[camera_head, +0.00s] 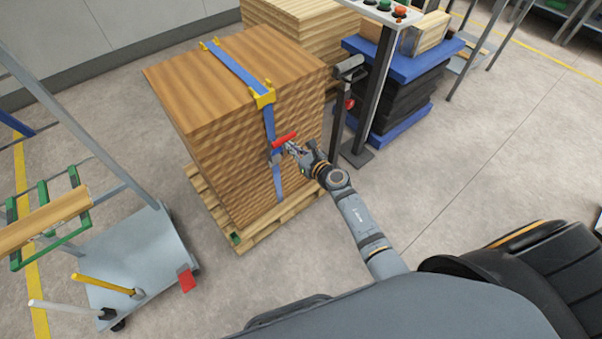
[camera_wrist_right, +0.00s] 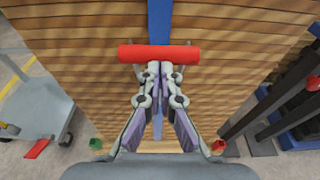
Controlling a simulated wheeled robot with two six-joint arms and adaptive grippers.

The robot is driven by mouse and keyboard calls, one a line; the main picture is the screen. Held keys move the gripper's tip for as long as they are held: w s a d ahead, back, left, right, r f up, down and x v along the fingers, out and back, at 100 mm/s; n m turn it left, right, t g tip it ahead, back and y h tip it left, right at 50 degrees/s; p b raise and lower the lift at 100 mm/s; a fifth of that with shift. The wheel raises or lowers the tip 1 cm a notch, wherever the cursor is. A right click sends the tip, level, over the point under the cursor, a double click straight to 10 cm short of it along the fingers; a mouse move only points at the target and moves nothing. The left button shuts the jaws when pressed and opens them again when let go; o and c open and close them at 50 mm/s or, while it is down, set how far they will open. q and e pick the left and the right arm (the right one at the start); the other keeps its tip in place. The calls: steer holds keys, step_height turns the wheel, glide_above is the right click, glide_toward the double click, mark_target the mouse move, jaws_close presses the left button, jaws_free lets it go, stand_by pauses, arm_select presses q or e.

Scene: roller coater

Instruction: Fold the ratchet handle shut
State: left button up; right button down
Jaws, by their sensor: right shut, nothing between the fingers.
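The ratchet has a red handle grip (camera_head: 284,139) that stands out from the front face of the wooden board stack (camera_head: 230,150). The blue strap (camera_head: 269,122) runs over the stack's top and down its front through the ratchet. My right gripper (camera_head: 291,147) is at the ratchet, just right of and below the red grip. In the right wrist view the red handle grip (camera_wrist_right: 159,54) lies crosswise just beyond the tips of my right gripper (camera_wrist_right: 160,68). Its fingers are shut together with nothing between them. Whether the tips touch the grip is unclear. My left gripper is not in view.
The stack rests on a wooden pallet (camera_head: 245,238). A black post (camera_head: 377,90) with a button panel stands close to the right. A grey cart (camera_head: 150,250) with coloured handles is at the left.

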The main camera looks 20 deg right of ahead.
mark_target(287, 138)
steer(key=w+r+p, duration=0.2)
steer(key=shift+w+a+r+p, duration=0.2)
steer(key=shift+a+p, duration=0.2)
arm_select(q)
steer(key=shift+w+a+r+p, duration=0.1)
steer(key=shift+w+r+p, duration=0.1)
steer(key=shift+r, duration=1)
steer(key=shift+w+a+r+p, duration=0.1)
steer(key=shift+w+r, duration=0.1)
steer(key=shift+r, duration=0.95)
arm_select(e)
steer(key=shift+w+a+r, duration=0.2)
steer(key=shift+w+a, duration=0.05)
steer(key=shift+w, duration=0.45)
steer(key=shift+w+a+r, duration=0.2)
steer(key=shift+w+a, duration=0.05)
steer(key=shift+w, duration=0.4)
